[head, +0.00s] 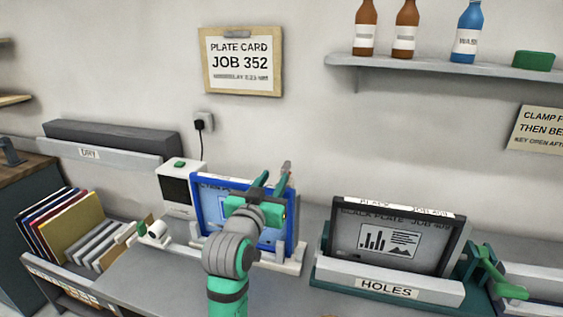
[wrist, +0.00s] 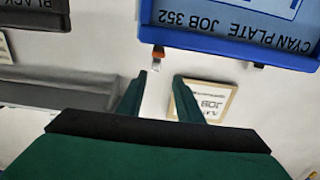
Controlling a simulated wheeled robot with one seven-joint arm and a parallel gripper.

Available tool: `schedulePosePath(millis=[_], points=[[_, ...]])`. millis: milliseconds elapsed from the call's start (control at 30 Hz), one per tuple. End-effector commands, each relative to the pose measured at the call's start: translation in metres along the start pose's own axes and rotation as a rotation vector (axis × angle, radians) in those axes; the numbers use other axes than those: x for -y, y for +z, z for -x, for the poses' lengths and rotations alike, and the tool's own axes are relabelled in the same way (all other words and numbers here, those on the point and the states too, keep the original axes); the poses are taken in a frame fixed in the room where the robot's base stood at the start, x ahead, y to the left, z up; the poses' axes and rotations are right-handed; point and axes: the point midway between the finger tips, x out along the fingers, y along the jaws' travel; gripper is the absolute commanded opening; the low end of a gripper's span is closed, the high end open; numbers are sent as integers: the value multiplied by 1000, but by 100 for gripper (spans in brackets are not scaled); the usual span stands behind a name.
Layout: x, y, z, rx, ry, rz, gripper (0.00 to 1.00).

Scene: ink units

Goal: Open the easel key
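My gripper (head: 273,183) is raised in front of the upper right of the blue-framed cyan plate in the head view. The wrist view shows my gripper's two green fingers (wrist: 159,78) apart with nothing between them. The cyan plate (head: 197,205) stands on a white easel (head: 290,268), partly hidden by my arm; its label shows upside down in the wrist view (wrist: 235,32). A green lever with a white round part (head: 152,232) sits left of this easel. Another green lever (head: 497,277) sits right of the black plate's holder. I cannot tell which is the easel key.
The black plate (head: 400,235) stands in a holder labelled HOLES (head: 387,287). A rack of coloured boards (head: 65,222) is at left. A white box with a green button (head: 180,185) stands behind. A shelf (head: 440,65) with bottles is at upper right.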

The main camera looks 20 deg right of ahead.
Motion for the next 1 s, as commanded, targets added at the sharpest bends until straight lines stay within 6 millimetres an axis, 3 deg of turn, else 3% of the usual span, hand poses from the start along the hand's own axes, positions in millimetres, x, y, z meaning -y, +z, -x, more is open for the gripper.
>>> schedulePosePath(millis=[300,500,700,967,1000], points=[[-6,0,-58,2,8,0,33],[-2,0,-83,0,2,0,33],[-1,1,-94,1,1,0,33],[-1,1,-95,0,1,0,33],[-1,1,-95,0,1,0,28]])
